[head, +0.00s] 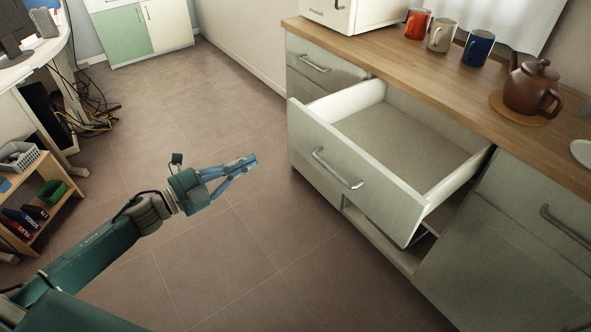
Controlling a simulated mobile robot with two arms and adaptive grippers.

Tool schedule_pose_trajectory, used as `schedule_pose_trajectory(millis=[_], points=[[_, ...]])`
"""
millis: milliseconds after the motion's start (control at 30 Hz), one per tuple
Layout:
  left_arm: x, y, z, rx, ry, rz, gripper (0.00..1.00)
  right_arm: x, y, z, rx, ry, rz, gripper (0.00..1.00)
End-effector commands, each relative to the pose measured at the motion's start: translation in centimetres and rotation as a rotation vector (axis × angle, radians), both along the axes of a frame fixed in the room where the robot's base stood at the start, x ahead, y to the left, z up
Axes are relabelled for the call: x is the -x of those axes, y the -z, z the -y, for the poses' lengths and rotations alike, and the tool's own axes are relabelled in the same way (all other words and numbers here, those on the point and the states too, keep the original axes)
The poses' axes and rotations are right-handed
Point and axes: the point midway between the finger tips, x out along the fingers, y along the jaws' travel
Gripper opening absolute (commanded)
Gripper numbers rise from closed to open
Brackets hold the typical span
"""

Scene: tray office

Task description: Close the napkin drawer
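An open drawer (370,190) juts out from the pale cabinet under the wooden counter, and it looks empty inside. Its metal bar handle (337,170) is on the front panel. No label or napkins show, so I cannot tell from the picture what it is for. My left gripper (252,162) is in the air over the tiled floor, to the left of the drawer front and apart from it. Its blue fingers point right toward the drawer, and they look close together, but whether they are shut is unclear. My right gripper is not in view.
On the counter (440,75) stand a white appliance (355,14), red (417,24), cream (441,35) and blue (477,48) mugs, and a brown teapot (531,88). A desk with cables and a small shelf (40,200) are at left. The floor between is clear.

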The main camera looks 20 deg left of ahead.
Motion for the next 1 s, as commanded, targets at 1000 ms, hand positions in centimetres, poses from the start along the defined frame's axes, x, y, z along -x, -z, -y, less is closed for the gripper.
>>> schedule_pose_trajectory(millis=[1000], points=[[-10.7,-0.7,8.9,-0.022,0.033,0.026,0.0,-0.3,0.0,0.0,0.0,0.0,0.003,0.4]])
